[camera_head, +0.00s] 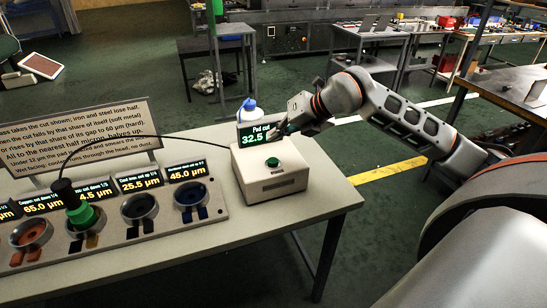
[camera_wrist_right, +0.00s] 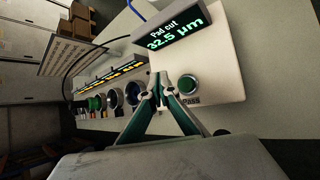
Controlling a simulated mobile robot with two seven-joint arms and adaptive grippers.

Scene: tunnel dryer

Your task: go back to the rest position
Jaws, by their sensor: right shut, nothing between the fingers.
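My right gripper (camera_head: 283,129) is shut and empty. In the head view it hangs by the right side of the display reading "Pad cut 32.5" (camera_head: 254,137), partly covering its edge. The display stands on a cream box (camera_head: 268,178) with a green button (camera_head: 272,162). In the right wrist view my right gripper's fingertips (camera_wrist_right: 160,76) meet in front of the box, left of its green button (camera_wrist_right: 187,84) labelled "Pass". The gap between fingertips and box is hard to judge. My left gripper is in neither view.
Open green floor (camera_head: 400,175) lies right of the table.

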